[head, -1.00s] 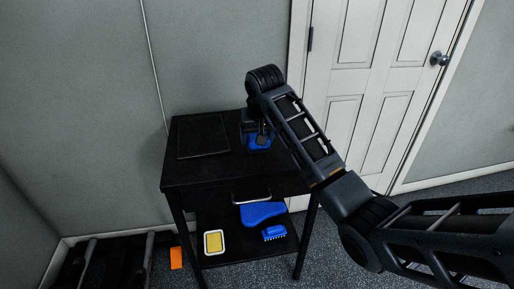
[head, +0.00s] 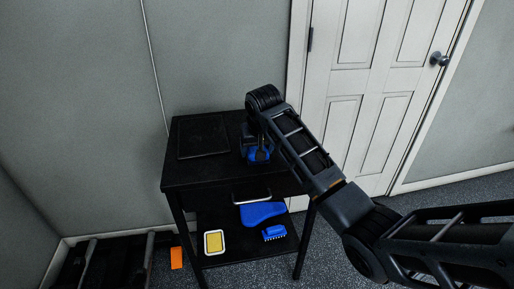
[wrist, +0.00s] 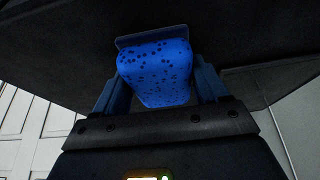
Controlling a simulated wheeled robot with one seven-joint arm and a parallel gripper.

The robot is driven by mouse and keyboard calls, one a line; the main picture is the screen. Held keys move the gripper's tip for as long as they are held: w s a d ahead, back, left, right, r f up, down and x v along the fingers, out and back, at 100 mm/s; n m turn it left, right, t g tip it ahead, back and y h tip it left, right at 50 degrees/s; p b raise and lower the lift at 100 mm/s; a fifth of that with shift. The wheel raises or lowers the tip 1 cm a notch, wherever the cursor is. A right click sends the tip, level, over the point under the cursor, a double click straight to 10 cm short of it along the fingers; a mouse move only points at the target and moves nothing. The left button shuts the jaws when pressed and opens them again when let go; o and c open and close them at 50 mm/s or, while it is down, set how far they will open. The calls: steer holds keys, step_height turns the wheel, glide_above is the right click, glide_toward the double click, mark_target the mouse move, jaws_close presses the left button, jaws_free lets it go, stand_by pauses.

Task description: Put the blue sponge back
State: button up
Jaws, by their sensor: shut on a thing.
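The blue sponge (wrist: 155,75), speckled with dark spots, fills the space between the fingers of my gripper (wrist: 160,88) in the wrist view. My gripper is shut on it. In the head view, my gripper (head: 257,148) is over the right part of the black table top (head: 222,168), with the blue sponge (head: 260,156) partly hidden under it. I cannot tell whether the sponge touches the table. A thin dark edge shows just beyond the sponge in the wrist view.
A black flat tray or mat (head: 203,136) lies on the table's left part. The lower shelf (head: 240,256) holds a yellow block in a white dish (head: 214,242), a blue paddle-shaped thing (head: 262,213) and a blue brush (head: 275,232). A wall and white door (head: 380,75) stand behind.

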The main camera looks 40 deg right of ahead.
steer(key=shift+s+f, duration=0.15)
steer(key=shift+f, duration=0.45)
steer(key=o, duration=0.8)
steer(key=shift+a+f, duration=0.1)
steer(key=shift+f, duration=0.05)
steer(key=shift+o, duration=0.6)
steer(key=shift+s, duration=0.1)
steer(key=shift+d+r, duration=0.3)
steer(key=shift+r, duration=0.25)
steer(key=v, duration=1.2)
steer(key=shift+w+r+p, duration=0.25)
steer(key=shift+r+p, duration=0.1)
steer(key=shift+r, duration=0.05)
steer(key=shift+a, duration=0.1)
